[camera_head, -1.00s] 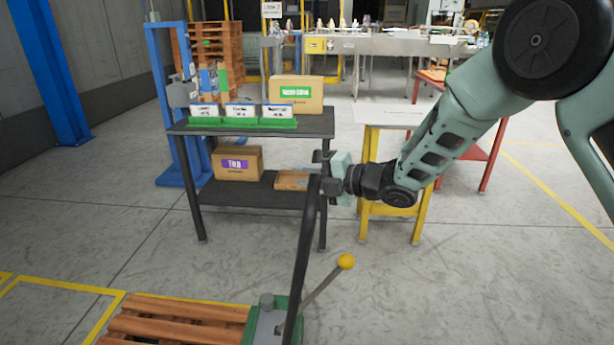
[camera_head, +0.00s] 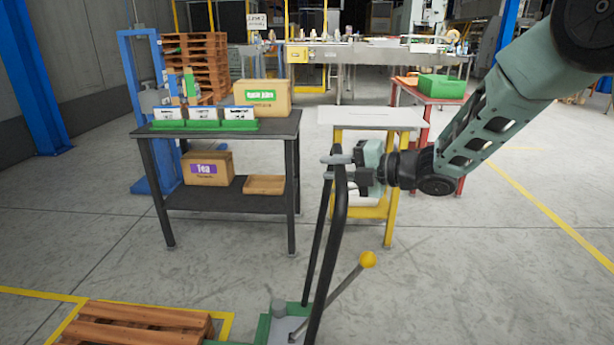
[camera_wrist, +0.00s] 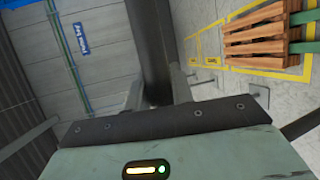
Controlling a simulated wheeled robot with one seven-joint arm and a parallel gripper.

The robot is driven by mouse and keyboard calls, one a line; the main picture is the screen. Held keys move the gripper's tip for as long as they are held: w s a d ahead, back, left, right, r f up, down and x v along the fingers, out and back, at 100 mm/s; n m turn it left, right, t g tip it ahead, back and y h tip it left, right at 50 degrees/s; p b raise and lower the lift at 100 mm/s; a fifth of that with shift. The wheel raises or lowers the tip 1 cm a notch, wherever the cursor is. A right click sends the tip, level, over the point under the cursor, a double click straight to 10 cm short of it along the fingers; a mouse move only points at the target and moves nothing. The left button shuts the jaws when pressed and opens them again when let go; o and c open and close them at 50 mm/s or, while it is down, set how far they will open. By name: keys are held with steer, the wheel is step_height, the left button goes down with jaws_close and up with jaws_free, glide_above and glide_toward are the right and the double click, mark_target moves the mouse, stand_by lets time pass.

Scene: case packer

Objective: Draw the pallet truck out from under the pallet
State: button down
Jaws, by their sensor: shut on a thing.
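The pallet truck (camera_head: 282,325) has a green body, a long dark handle and a lever with a yellow knob (camera_head: 368,259). My gripper (camera_head: 340,168) is shut on the top of the handle. In the wrist view the dark handle bar (camera_wrist: 150,40) passes between my fingers.
A dark shelf table (camera_head: 225,195) with boxes stands ahead. A yellow-legged table (camera_head: 370,118) and a red table (camera_head: 440,98) stand right of it. Yellow lines (camera_head: 40,293) mark the floor around the pallet. The floor at right is open.

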steer(key=d+b, duration=0.3)
steer(key=d, duration=2.9)
steer(key=shift+s+d+f, duration=0.15)
steer(key=shift+s+d, duration=0.1)
steer(key=shift+s, duration=0.15)
steer(key=c, duration=1.2)
jaws_free()
steer(key=shift+w, duration=0.1)
steer(key=v, duration=1.7)
steer(key=shift+d+r, duration=0.2)
